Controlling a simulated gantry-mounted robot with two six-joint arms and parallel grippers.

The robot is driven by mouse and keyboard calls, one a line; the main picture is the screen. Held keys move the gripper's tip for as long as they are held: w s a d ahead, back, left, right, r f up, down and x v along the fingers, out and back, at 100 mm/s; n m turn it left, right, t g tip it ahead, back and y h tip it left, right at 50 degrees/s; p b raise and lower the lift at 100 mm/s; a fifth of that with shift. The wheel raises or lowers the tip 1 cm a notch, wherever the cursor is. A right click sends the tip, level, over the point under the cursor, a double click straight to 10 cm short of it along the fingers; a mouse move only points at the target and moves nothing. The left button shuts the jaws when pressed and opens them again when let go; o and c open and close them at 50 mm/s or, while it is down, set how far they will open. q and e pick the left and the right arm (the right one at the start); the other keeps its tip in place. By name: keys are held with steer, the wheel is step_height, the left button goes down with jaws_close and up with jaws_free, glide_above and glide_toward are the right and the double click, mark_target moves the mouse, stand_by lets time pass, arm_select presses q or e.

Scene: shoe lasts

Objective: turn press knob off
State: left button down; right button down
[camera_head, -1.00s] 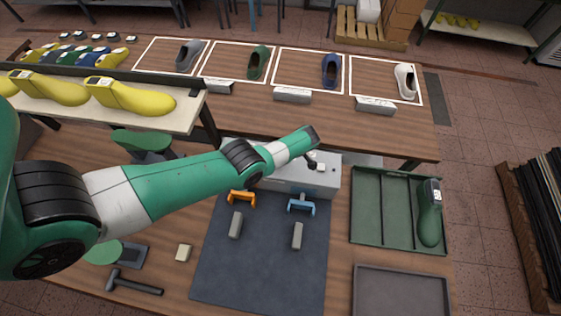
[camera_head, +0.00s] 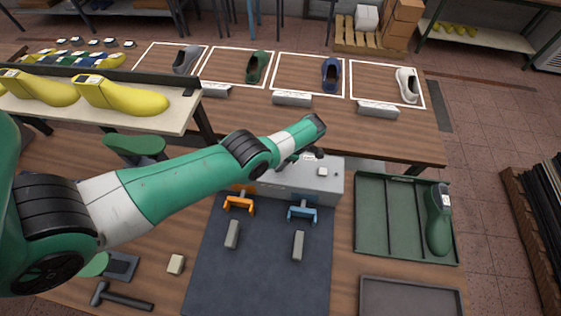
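The press appears to be the grey box (camera_head: 303,180) at the back edge of the dark mat. A small pale raised piece (camera_head: 322,171) sits on its top right, and a small dark spot shows beside it. I cannot tell which part is the knob. My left arm reaches in from the left over the mat's back-left area. Its gripper (camera_head: 307,155) is small, dark and partly hidden by the wrist, just above the back edge of the box and left of the pale piece. I cannot tell whether its fingers are open or touching anything. My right gripper is not in view.
Orange (camera_head: 239,203) and blue (camera_head: 302,210) clamp-like pieces stand at the box's front on the dark mat (camera_head: 262,285). A green tray (camera_head: 385,250) holding a green last (camera_head: 438,222) is at right. Yellow lasts (camera_head: 120,95) stand on a raised shelf at left.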

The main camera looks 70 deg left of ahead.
arm_select(q)
steer(key=shift+c, duration=1.6)
jaws_free()
steer(key=shift+r, duration=0.1)
steer(key=p+v, duration=0.3)
steer(key=v, duration=0.8)
steer(key=shift+r+p, duration=0.2)
steer(key=shift+p, duration=0.2)
